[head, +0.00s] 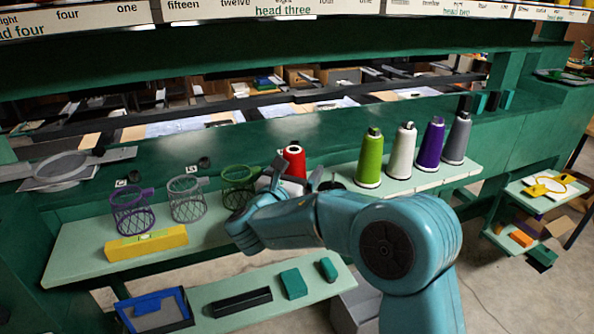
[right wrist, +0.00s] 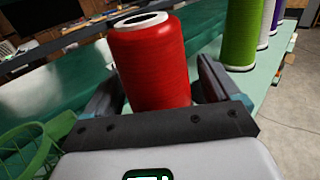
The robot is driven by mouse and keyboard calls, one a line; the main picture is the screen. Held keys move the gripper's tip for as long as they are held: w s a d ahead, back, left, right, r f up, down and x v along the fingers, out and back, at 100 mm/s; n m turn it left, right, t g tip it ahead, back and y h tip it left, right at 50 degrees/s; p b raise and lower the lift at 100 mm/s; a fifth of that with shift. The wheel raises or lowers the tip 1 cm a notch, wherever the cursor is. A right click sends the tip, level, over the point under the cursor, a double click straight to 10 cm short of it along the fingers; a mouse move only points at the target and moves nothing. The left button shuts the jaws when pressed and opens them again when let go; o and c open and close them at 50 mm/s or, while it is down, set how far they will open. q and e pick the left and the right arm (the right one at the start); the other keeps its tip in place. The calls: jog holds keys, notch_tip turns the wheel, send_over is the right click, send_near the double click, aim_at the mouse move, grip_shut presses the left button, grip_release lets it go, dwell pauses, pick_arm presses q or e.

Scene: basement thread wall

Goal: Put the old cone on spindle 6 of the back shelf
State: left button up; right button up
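A red cone (head: 293,160) of thread, which may be the old cone, stands roughly upright at the middle of the pale green shelf (head: 225,228). My right gripper (head: 290,181) is at it, and its arm hides the cone's lower part in the head view. In the right wrist view the red cone (right wrist: 152,65) is between the two fingers. The left finger is close against it, and a narrow gap seems to show at the right finger. I cannot make out spindle 6 or its number. My left gripper is not in view.
Green (head: 369,158), white (head: 402,152), purple (head: 431,143) and grey (head: 457,138) cones stand to the right. Purple (head: 133,212), grey (head: 187,200) and green (head: 238,187) wire baskets and a yellow block (head: 146,243) are left. A lower shelf (head: 215,292) holds a blue tray (head: 155,312).

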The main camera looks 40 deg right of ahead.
jog(key=v, duration=1.6)
jog(key=shift+s, duration=0.2)
jog(key=shift+a+f, duration=0.1)
jog(key=shift+a, duration=0.1)
